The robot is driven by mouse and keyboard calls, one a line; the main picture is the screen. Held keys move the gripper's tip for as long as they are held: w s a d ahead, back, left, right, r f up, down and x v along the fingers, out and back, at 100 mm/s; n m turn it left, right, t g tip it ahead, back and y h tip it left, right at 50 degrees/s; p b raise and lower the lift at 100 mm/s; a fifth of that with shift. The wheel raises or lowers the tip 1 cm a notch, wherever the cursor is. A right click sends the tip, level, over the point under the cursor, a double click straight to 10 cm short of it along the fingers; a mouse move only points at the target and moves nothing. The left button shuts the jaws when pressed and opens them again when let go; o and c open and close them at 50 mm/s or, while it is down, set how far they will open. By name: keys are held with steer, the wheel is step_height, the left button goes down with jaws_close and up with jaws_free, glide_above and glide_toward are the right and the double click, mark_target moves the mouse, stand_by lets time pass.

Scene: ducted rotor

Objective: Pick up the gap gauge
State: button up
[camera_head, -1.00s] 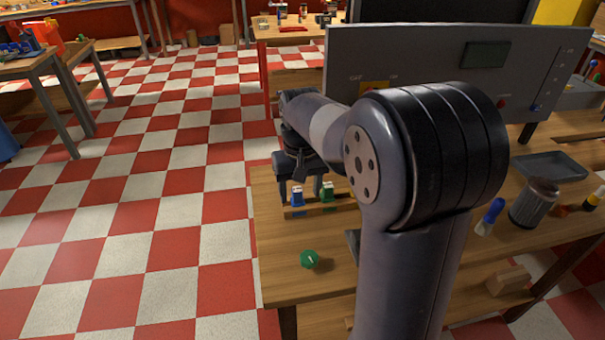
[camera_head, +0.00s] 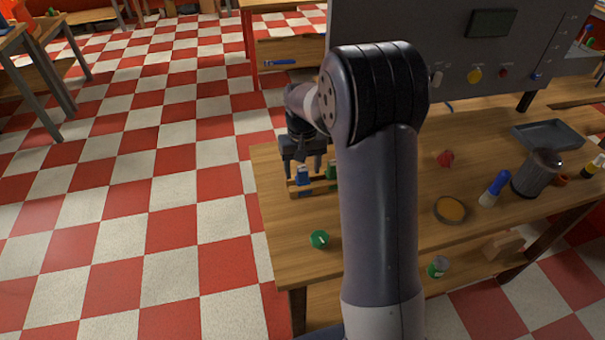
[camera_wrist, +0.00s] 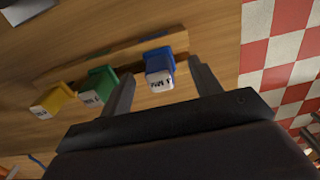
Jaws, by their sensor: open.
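Three small blocks with white, printed ends stand in a row along a wooden rack (camera_wrist: 110,62): a blue one (camera_wrist: 158,66), a green one (camera_wrist: 98,88) and a yellow one (camera_wrist: 53,99). They look like gap gauges, but the print is too small to read surely. In the head view the blue block (camera_head: 302,176) and the green block (camera_head: 331,170) show; the yellow one is hidden behind my arm. My gripper (camera_wrist: 162,72) is open and empty, its fingers on either side of the blue block, apart from it. In the head view my gripper (camera_head: 306,162) is just above the rack.
A green knob (camera_head: 319,239) lies on the table (camera_head: 290,262) in front of the rack. A grey panel (camera_head: 455,50) stands behind.

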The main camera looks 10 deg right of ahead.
steer(key=shift+f, duration=1.25)
steer(key=c, duration=1.1)
steer(key=shift+r, duration=0.1)
